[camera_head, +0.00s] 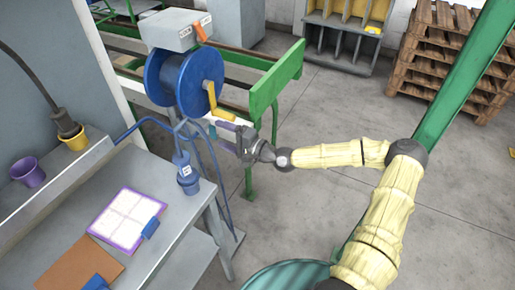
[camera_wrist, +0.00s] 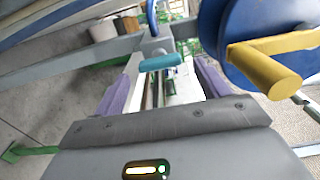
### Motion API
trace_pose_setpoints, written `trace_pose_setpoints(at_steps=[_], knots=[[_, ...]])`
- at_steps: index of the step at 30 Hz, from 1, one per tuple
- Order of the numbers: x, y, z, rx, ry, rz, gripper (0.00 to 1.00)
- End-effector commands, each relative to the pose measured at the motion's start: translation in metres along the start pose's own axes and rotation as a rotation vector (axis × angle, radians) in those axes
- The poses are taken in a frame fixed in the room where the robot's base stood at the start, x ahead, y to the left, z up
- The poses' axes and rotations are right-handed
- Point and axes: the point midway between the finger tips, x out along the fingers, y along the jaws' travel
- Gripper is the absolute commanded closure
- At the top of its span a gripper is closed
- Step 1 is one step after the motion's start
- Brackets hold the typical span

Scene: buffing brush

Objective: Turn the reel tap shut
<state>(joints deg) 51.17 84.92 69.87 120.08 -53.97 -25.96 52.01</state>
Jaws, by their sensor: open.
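The blue reel (camera_head: 167,84) stands on a grey post and has a yellow crank handle (camera_head: 217,97). In the wrist view the reel (camera_wrist: 235,70) and its yellow crank (camera_wrist: 270,65) fill the upper right. A teal lever (camera_wrist: 160,63), which looks like the reel tap's handle, lies crosswise on a grey fitting by the post. My gripper (camera_head: 223,130) is just below and right of the reel in the head view. Its purple fingers are apart in the wrist view (camera_wrist: 165,80), with the teal lever between and just beyond the tips. I cannot tell contact. The tap is not clear in the head view.
A grey bench (camera_head: 178,218) at left holds a purple-edged board (camera_head: 127,218), a brown sheet (camera_head: 82,262) and purple and yellow cups. A blue labelled container (camera_head: 187,178) hangs near its edge. A green rail (camera_head: 275,80) stands behind my gripper. Pallets are far right.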

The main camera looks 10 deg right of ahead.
Motion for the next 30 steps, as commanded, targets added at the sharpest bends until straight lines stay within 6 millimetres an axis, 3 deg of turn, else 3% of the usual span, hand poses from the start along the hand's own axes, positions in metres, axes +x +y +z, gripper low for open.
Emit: trace_pose_setpoints(at_steps=[6, 21, 30], knots=[[-0.040, 0.002, -0.001, 0.002, 0.003, -0.001, 0.25], [-0.117, 0.002, 0.000, 0.004, 0.003, -0.002, 0.25], [-0.145, 0.001, 0.000, 0.003, 0.001, -0.001, 0.25]])
